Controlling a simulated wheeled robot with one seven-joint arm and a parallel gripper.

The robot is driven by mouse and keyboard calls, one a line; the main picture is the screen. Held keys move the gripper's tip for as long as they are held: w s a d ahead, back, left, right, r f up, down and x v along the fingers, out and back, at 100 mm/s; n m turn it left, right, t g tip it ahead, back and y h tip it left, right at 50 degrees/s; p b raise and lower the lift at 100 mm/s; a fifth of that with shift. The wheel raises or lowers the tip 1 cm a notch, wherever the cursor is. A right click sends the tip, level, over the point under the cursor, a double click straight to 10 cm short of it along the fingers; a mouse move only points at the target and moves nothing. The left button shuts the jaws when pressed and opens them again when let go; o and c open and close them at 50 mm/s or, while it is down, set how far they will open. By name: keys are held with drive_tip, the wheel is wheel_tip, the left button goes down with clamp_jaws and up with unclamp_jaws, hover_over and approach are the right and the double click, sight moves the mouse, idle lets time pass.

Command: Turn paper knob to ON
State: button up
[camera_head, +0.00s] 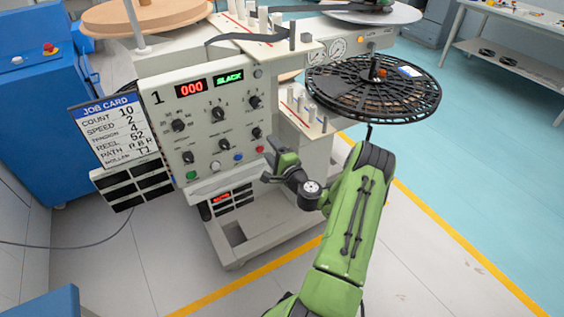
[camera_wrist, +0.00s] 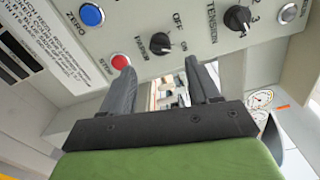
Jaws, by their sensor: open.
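The paper knob (camera_wrist: 160,43) is a small black dial on the cream panel (camera_head: 165,90), with OFF and ON marked beside it in the wrist view. Its pointer direction is too small to read surely. It also shows at the lower right of the panel in the head view (camera_head: 256,133). My gripper (camera_wrist: 160,68) is open and empty. Its two dark fingers point at the panel, with the knob just beyond and roughly between their tips. In the head view my gripper (camera_head: 270,165) is by the panel's lower right corner. I cannot tell whether a finger touches the panel.
A red button (camera_wrist: 120,61) lies near the left fingertip; a blue button (camera_wrist: 92,14) is further left. The tension knob (camera_wrist: 237,17) is to the right. A black reel (camera_head: 375,88) overhangs right of the panel. Open floor (camera_head: 470,180) lies to the right.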

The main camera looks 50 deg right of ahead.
drive_tip(key=v, duration=0.8)
drive_tip(key=shift+s, duration=0.15)
